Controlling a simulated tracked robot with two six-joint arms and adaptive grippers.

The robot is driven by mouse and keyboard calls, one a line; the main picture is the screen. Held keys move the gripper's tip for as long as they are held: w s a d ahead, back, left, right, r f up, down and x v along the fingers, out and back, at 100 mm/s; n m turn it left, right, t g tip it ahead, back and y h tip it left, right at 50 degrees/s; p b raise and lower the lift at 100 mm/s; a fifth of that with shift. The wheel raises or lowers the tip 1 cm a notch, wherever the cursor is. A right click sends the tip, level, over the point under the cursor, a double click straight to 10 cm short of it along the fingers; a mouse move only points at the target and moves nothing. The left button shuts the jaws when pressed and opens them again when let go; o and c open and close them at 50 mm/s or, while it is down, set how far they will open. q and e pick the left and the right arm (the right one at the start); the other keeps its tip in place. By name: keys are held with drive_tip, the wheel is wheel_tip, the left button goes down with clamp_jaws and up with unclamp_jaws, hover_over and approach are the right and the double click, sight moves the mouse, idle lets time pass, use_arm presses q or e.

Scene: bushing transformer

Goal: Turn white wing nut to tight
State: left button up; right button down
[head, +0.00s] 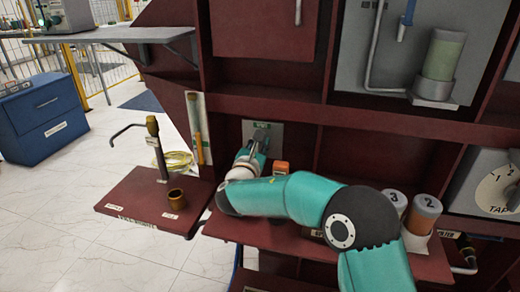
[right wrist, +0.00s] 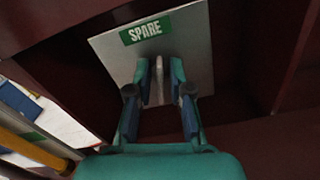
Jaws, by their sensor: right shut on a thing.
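My right gripper (head: 259,139) reaches in front of a grey plate (head: 276,133) on the back wall of the dark red cabinet. In the right wrist view, the same plate (right wrist: 204,50) has a green label reading "SPARE". There the fingers of my right gripper (right wrist: 160,78) are closed around a thin pale piece, which looks like the white wing nut (right wrist: 159,88), upright against the plate. The fingers hide most of it, so how tight it sits cannot be told. My left gripper is not in view.
A red shelf (head: 150,215) at left carries a bent metal rod (head: 155,140) and a brass cup (head: 176,198). An orange block (head: 281,168) lies beside my wrist. Two numbered canisters (head: 424,213) stand right of my arm. Cabinet shelves and walls closely surround the plate.

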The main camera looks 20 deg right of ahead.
drive_tip(key=shift+s+d+f+m+b, duration=0.15)
drive_tip(key=shift+m+b, duration=1.3)
drive_tip(key=shift+b, duration=0.85)
drive_tip(key=shift+d+f+m+b, duration=0.1)
drive_tip(key=shift+m+b, duration=1.35)
drive_tip(key=shift+b, duration=0.8)
drive_tip(key=c, duration=1.3)
unclamp_jaws()
drive_tip(key=shift+r, duration=0.1)
drive_tip(key=v, duration=1.2)
